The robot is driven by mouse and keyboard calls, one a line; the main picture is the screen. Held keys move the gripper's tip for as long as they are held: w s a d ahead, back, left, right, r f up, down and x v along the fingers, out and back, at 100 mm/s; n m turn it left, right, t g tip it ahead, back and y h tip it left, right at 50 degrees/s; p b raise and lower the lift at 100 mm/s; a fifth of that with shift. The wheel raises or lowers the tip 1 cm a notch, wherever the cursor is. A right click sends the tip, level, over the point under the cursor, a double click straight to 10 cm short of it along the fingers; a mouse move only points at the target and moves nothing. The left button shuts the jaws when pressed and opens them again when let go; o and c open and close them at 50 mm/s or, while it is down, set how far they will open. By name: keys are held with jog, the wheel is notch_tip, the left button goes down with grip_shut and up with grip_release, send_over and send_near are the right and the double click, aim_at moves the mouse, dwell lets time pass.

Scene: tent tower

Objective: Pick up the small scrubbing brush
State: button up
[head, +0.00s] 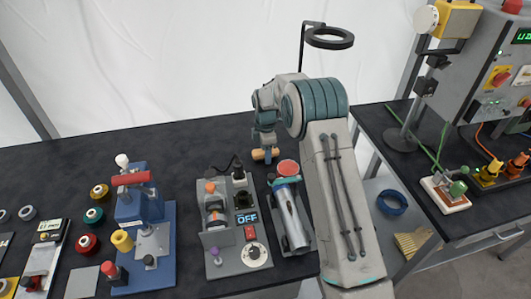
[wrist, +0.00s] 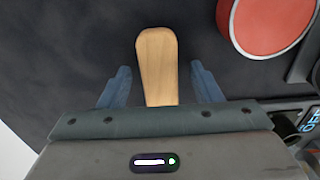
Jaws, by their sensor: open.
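A small wooden piece, which looks like the scrubbing brush (head: 259,156), lies on the dark bench top below my gripper (head: 264,143) in the head view. In the wrist view the light wooden body of the brush (wrist: 157,55) points away from my gripper (wrist: 161,84). The two blue fingers are spread, one on each side of it, with a gap showing on both sides. The near end of the brush is hidden behind the gripper body. No bristles show in either view.
A silver cylinder device with a red round top (head: 288,168) stands close by on the right; its red disc (wrist: 268,22) shows in the wrist view. A grey switch panel (head: 224,262) and a blue press (head: 150,245) stand further left. Bare bench lies behind them.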

jog(key=c, duration=1.1)
jog(key=shift+r, duration=0.15)
jog(key=shift+r+b, duration=0.3)
jog(key=shift+r, duration=0.25)
notch_tip(320, 180, up, 3)
jog(key=shift+f+b, duration=0.15)
jog(key=shift+b, duration=0.35)
jog(key=s+d+r, duration=0.1)
jog(key=d+r, duration=0.1)
jog(key=d, duration=0.1)
jog(key=s+d+r+b, duration=0.1)
jog(key=d+r, duration=0.1)
jog(key=d, duration=0.2)
jog(key=s+d+r+b, duration=0.1)
jog(key=d+r, duration=0.2)
jog(key=d, duration=0.1)
jog(key=shift+d, duration=0.15)
jog(key=o, duration=0.5)
jog(key=shift+c, duration=0.2)
jog(key=c, duration=0.3)
